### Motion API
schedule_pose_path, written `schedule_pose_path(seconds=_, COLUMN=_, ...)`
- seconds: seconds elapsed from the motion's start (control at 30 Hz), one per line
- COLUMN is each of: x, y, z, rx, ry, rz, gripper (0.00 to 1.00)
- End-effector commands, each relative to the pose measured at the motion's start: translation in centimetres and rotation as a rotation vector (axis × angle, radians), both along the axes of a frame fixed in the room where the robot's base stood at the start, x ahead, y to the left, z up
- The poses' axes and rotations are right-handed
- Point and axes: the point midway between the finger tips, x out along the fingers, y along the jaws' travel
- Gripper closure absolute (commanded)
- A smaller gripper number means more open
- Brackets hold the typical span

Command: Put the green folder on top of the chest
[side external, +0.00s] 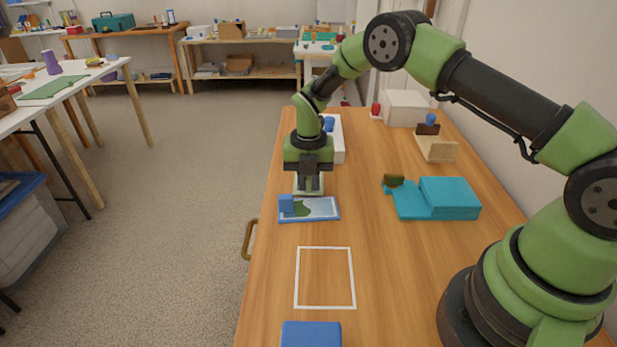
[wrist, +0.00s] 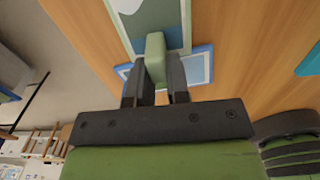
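The green folder (wrist: 184,34) has a green rim, a pale picture panel and a raised green block. In the wrist view its block is between the fingers of my gripper (wrist: 155,72), which look closed on it. In the side view my gripper (side external: 308,183) points down near the left edge of the wooden top, and little of the green folder shows. The wooden top (side external: 385,265) has a brass handle (side external: 249,240) on its left side, so it may be the chest; I cannot tell for sure.
A blue folder (side external: 325,215) with a blue block lies just in front of my gripper. A white outlined rectangle (side external: 354,280) is empty. A teal box (side external: 450,197), white boxes (side external: 405,107) and a wooden holder (side external: 437,149) stand to the right and back. A blue object (side external: 311,333) is at the front.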

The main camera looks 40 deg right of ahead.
Motion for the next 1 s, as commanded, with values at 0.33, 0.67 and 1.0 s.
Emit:
schedule_pose_path(seconds=0.33, x=0.0, y=0.0, z=0.0, rx=0.0, ry=0.0, rz=0.0, gripper=0.58)
schedule_pose_path(seconds=0.67, x=0.1, y=0.0, z=4.1, rx=-0.001, ry=-0.004, rz=-0.001, gripper=0.58)
schedule_pose_path(seconds=1.0, x=0.1, y=0.0, z=10.9, rx=-0.001, ry=-0.002, rz=-0.001, gripper=0.58)
